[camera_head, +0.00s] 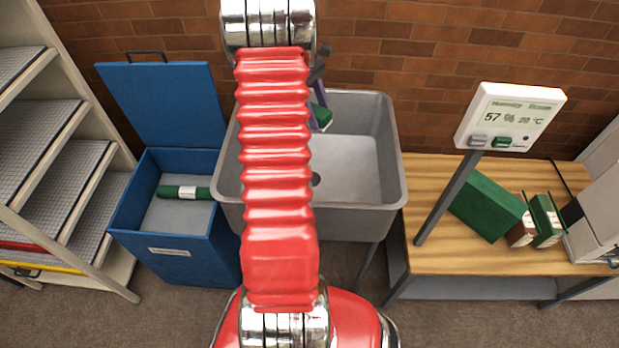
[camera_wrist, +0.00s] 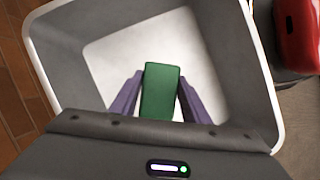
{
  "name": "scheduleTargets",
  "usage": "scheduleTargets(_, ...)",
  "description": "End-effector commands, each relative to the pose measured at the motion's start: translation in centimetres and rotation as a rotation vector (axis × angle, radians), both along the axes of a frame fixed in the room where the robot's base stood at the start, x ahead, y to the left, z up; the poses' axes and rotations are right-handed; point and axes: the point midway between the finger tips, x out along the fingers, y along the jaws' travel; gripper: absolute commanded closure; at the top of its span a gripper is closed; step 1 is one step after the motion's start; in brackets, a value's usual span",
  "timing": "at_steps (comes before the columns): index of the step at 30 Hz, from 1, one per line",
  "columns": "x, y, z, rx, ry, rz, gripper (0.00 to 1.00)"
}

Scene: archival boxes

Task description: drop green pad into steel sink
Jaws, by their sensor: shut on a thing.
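The green pad (camera_wrist: 161,92) is a small green block between the two purple fingers of my gripper (camera_wrist: 154,95) in the wrist view. My gripper is shut on it. The steel sink (camera_head: 392,165) is a deep grey basin behind my arm in the head view, and its pale inside fills most of the wrist view (camera_wrist: 75,62). The pad is over the basin opening, with the sink floor beyond it. In the head view a bit of the pad (camera_head: 321,116) shows beside my arm, which hides the rest of it and part of the sink.
A blue open box (camera_head: 180,262) with a green roll (camera_head: 171,192) inside stands left of the sink. Grey shelves (camera_head: 52,150) are further left. At right, a wooden table (camera_head: 440,262) holds a green box (camera_head: 487,207), smaller boxes and a display (camera_head: 510,118) on a post.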

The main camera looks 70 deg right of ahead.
Motion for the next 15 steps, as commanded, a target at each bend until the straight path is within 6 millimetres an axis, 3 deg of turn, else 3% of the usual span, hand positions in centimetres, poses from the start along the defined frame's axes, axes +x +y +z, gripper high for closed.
scheduleTargets(8, 0.1, 0.0, -1.1, 0.000, 0.000, 0.001, 0.79)
scheduleTargets(15, 0.1, 0.0, -3.5, 0.002, 0.001, 0.001, 0.79)
